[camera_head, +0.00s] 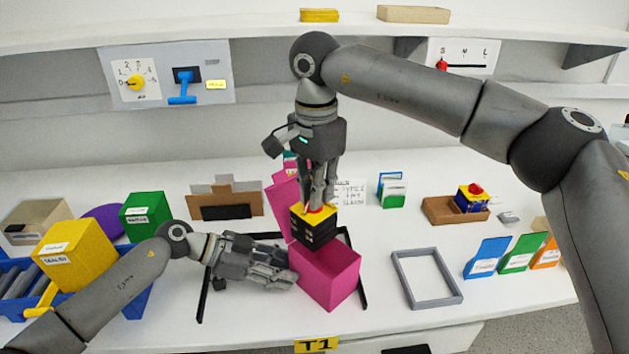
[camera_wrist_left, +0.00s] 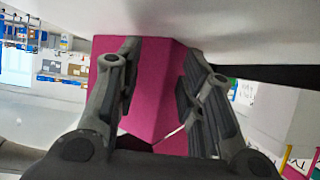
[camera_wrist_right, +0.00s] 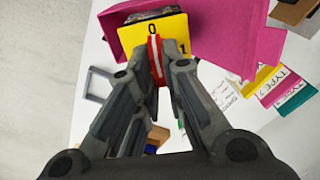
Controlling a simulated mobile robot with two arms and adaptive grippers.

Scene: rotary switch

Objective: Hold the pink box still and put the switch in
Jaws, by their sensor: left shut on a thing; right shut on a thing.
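The pink box (camera_head: 330,277) stands near the table's front middle, its pink lid (camera_head: 284,203) raised at the back. My left gripper (camera_head: 290,279) is shut on the box's left side; the left wrist view shows pink wall (camera_wrist_left: 150,85) between its fingers. The switch (camera_head: 312,230) has a black body, a yellow face and a red knob. My right gripper (camera_head: 318,203) points down from above, shut on the red knob (camera_wrist_right: 155,60). The switch is upright over the box opening. Most of its black body shows above the rim; whether its bottom is inside is hidden.
A black frame outline (camera_head: 203,300) lies around the box. A grey frame (camera_head: 427,278) lies to the right. A brown tray with another switch (camera_head: 472,198) stands farther right. A yellow box (camera_head: 75,255) and blue bin (camera_head: 135,305) stand left. Coloured cards (camera_head: 487,258) stand front right.

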